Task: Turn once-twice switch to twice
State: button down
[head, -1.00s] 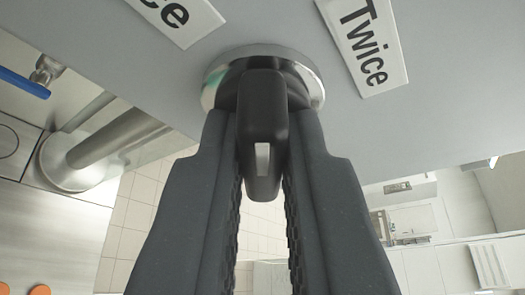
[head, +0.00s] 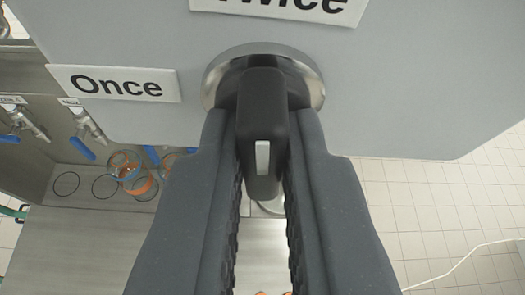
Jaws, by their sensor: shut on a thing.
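The once-twice switch is a black knob (head: 263,105) on a round shiny metal base, set in a grey panel (head: 400,90). A white mark shows on the knob's near part and points down the picture. The "Once" label (head: 125,84) is to the left of the knob. The "Twice" label (head: 280,8) is above it, cut by the top edge. My gripper (head: 262,140) is shut on the knob, one dark finger on each side. The fingers hide the lower sides of the base.
At the left, below the panel, are taps with blue handles (head: 82,148) and several orange-and-glass cups (head: 128,170) on a metal counter (head: 90,240). A white cable (head: 465,262) lies on the tiled floor (head: 400,210) at the right.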

jog(key=shift+f+m, duration=0.15)
jog(key=shift+m, duration=0.15)
dwell(0.5)
jog(key=c, duration=1.5)
grip_release()
jog(key=shift+w, duration=0.1)
jog(key=shift+s+d+r+y, duration=0.1)
jog(key=shift+s+r+y, duration=0.1)
jog(key=shift+y, duration=0.1)
jog(key=shift+s+r, duration=0.1)
jog(key=shift+s, duration=0.15)
jog(key=b+v, duration=0.2)
jog(key=v, duration=1.1)
jog(key=shift+w+b, duration=0.1)
jog(key=shift+b, duration=0.3)
